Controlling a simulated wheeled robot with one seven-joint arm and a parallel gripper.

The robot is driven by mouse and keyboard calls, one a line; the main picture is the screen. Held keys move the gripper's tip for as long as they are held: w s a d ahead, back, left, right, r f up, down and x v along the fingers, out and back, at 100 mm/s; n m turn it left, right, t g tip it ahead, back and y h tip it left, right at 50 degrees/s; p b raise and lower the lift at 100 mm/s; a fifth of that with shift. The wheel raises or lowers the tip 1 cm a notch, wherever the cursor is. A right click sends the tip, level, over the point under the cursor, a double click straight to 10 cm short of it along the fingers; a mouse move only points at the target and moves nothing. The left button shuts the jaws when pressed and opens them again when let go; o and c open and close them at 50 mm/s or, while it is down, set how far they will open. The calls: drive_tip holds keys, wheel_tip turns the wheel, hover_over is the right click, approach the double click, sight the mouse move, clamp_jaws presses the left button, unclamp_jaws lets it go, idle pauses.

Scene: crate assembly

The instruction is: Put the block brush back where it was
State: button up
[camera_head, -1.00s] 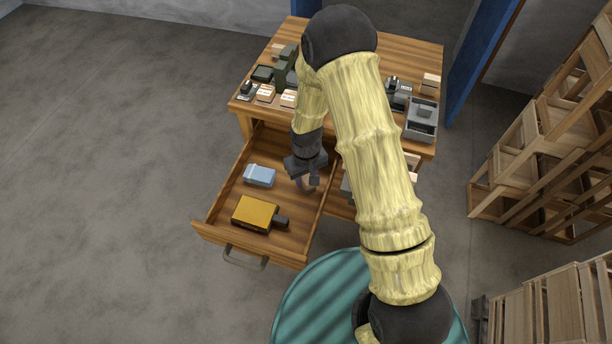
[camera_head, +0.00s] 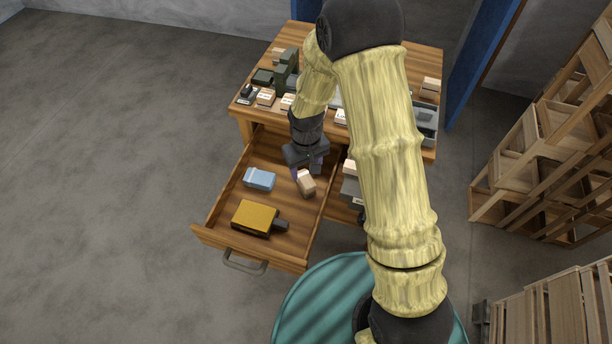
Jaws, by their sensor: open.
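A small tan block, which looks like the block brush (camera_head: 306,185), lies in the right part of the open left drawer (camera_head: 210,234), near its right wall. Its fine detail is too small to make out. My gripper (camera_head: 306,169) is open just behind and above the block, with its fingers pointing down into the drawer. I cannot tell whether a finger still touches the block.
A light blue box (camera_head: 259,179) and a yellow block with a dark end (camera_head: 256,217) share the drawer. A second drawer (camera_head: 343,211) stands open to the right, partly hidden by my arm. Several small boxes crowd the tabletop (camera_head: 300,38). Wooden crates (camera_head: 545,150) stand at right.

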sight(307, 179)
drive_tip(key=shift+r, duration=2.75)
drive_tip(key=s+d+r+m+t, duration=0.2)
drive_tip(key=s+d+r+m, duration=0.3)
drive_tip(key=s+d+r, duration=0.5)
drive_tip(key=s+d, duration=0.2)
drive_tip(key=d, duration=0.1)
drive_tip(key=shift+s+d+r+t, duration=0.15)
drive_tip(key=shift+d+r+t, duration=0.1)
drive_tip(key=shift+t, duration=0.05)
